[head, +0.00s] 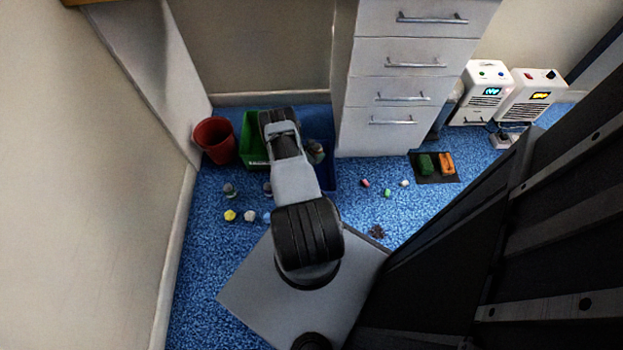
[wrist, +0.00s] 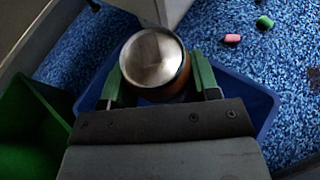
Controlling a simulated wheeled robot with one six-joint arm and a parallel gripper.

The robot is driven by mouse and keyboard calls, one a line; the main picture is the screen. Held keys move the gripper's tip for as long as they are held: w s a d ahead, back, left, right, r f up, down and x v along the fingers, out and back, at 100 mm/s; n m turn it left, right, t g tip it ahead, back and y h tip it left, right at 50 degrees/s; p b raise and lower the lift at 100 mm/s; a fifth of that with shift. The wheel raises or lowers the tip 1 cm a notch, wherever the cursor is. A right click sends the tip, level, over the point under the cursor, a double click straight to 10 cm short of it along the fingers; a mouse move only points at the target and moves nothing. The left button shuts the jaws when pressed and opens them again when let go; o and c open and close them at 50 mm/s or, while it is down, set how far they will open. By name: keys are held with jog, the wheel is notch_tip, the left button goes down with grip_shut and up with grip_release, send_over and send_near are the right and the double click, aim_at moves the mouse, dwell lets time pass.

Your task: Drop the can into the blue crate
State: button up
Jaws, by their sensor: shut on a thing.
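The can (wrist: 153,60) has a round silvery end and an orange-brown side. It sits between the two green fingers of my gripper (wrist: 158,78), which is shut on it. In the wrist view the can and gripper are over the blue crate (wrist: 262,100), whose rim shows on both sides of the gripper. In the head view the blue crate (head: 327,180) is mostly hidden behind my arm, and the can (head: 316,148) is partly visible beside the arm's end. The height of the can above the crate is hard to tell.
A green crate (head: 252,150) stands left of the blue one, with a red bin (head: 215,140) farther left. A white drawer cabinet (head: 388,140) stands close behind on the right. Several small objects lie on the blue carpet, and a dark mat (head: 434,179) lies right.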

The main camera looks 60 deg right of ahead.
jog(key=shift+f+b, duration=0.6)
jog(key=shift+f, duration=0.65)
jog(key=o, duration=1)
jog(key=shift+c, duration=0.2)
jog(key=p+v, duration=0.4)
jog(key=v, duration=1)
jog(key=shift+r, duration=0.1)
